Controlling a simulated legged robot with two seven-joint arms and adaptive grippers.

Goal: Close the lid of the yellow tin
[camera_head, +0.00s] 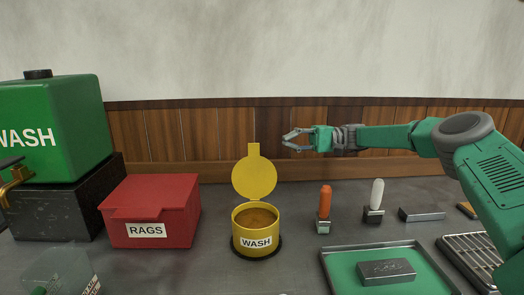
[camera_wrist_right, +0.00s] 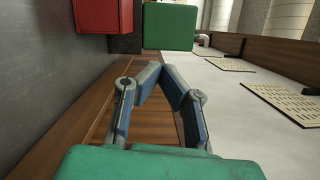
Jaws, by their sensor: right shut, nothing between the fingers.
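The yellow tin (camera_head: 245,236) stands on the counter near the middle of the head view, with a WASH label on its front and orange-brown contents showing inside. Its round yellow lid (camera_head: 254,178) stands upright, open, at the back rim, with a tab on top. My right gripper (camera_head: 287,139) is above and to the right of the lid, apart from it, pointing left. It is shut and empty. In the right wrist view its fingers (camera_wrist_right: 164,80) come together with nothing between them. The tin does not show clearly in the wrist view. My left gripper is not in view.
Right of the tin are an orange-handled tool (camera_head: 325,205), a white-handled tool (camera_head: 376,198) and a green-lined tray (camera_head: 345,262).

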